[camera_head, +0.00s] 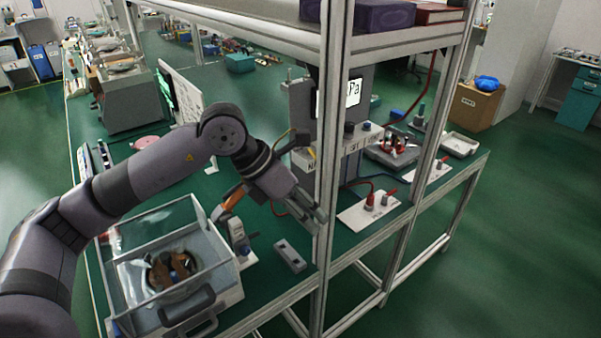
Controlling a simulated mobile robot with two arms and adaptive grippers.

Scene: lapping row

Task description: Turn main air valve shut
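My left arm reaches in from the left, and its gripper (308,207) is beside the upright metal post of the bench frame. The fingers are small and close to the post, so I cannot tell whether they are open or shut; I see nothing held. To the right of the post, a white plate (355,218) carries red valve-like fittings (370,201) with a red hose. I cannot read which is the main air valve. My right gripper is not in view.
The metal post (331,130) and overhead shelf (250,22) crowd the gripper. A clear-walled box (205,245) stands at front left. A grey block (290,256) lies on the green bench near its front edge.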

